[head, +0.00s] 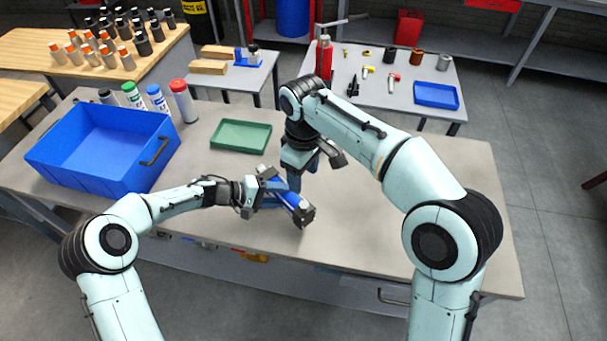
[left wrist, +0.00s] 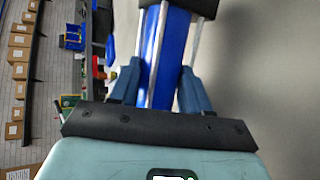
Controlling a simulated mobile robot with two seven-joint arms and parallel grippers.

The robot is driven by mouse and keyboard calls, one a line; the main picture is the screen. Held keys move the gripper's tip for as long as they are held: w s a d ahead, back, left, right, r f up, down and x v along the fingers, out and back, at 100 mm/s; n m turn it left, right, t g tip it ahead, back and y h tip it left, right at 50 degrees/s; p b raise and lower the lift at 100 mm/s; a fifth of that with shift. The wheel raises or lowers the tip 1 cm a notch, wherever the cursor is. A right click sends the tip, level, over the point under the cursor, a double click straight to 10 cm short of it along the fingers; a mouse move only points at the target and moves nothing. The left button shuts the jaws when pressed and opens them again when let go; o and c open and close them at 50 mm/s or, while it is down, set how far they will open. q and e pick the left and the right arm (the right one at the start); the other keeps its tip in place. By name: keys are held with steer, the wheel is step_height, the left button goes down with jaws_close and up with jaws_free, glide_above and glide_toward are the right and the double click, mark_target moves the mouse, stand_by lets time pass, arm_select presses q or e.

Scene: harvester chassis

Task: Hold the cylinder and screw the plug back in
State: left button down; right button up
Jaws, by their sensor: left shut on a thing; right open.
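The cylinder (head: 287,194) is blue with a dark end block, held lying at a slant over the middle of the table. In the left wrist view the cylinder (left wrist: 164,65) runs between both fingers, with thin pale rods alongside and a black end at the top. My left gripper (head: 272,190) is shut on the cylinder; its fingers also show in the left wrist view (left wrist: 163,88). My right gripper (head: 303,172) points down just above and behind the cylinder, open. I cannot make out the plug in either view.
A green tray (head: 214,146) lies behind the grippers. A large blue crate (head: 75,168) stands on the left of the table (head: 420,255), with spray cans (head: 183,103) behind it. The table's right side is clear. A back table holds small parts and a blue tray (head: 436,104).

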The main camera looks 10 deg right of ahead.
arm_select(q)
steer(key=shift+w+d+r, duration=0.1)
steer(key=shift+r, duration=0.15)
